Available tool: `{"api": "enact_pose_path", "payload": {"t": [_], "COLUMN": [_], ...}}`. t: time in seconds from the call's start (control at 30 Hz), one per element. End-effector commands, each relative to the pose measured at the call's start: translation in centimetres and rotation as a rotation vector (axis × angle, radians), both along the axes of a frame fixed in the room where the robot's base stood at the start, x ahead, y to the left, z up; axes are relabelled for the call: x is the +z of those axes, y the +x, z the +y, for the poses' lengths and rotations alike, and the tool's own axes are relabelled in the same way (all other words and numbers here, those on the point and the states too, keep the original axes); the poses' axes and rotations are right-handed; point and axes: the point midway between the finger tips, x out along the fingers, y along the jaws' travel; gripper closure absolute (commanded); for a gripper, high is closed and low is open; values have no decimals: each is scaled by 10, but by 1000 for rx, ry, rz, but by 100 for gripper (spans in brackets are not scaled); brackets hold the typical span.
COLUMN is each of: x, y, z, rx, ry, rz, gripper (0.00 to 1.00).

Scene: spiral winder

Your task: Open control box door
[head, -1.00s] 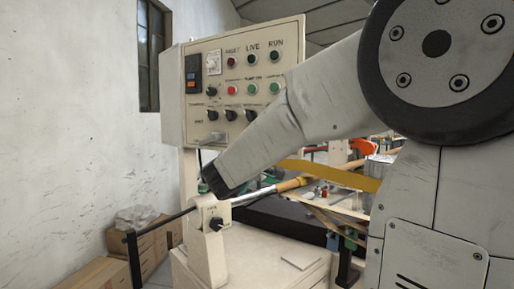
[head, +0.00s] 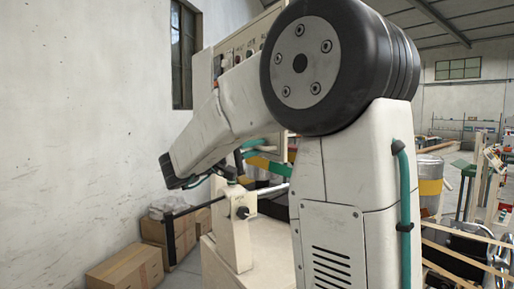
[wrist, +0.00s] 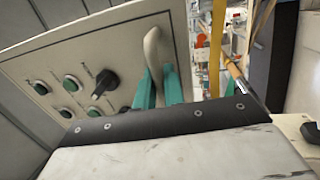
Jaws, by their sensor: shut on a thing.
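The control box (head: 236,62) stands in the head view behind my arm, which hides most of its front. Its beige front panel (wrist: 60,62) fills the left of the wrist view, with green buttons and a black knob (wrist: 104,84). A curved beige handle (wrist: 151,50) sits near the panel's right edge. My gripper (wrist: 159,87) has teal fingers on either side of the handle and is shut on it. How far the door stands open cannot be told.
A beige stand (head: 233,230) with a black knob and a shaft is below the arm. Cardboard boxes (head: 128,270) lie on the floor by the left wall. A yellow strip (wrist: 217,40) and a dark case (wrist: 272,50) are right of the panel.

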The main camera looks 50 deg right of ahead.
Motion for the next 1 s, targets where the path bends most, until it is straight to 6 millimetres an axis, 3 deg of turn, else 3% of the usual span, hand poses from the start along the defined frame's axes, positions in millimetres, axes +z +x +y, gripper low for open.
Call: {"api": "enact_pose_path", "payload": {"t": [0.13, 0.17, 0.47, 1.0], "x": [1, 1, 1, -12], "y": [3, 3, 2, 22], "z": [1, 1, 3, 71], "rx": [12, 12, 8, 11], "ry": [-2, -2, -1, -2], "rz": [-1, -1, -1, -2], "gripper": [100, 85, 85, 85]}}
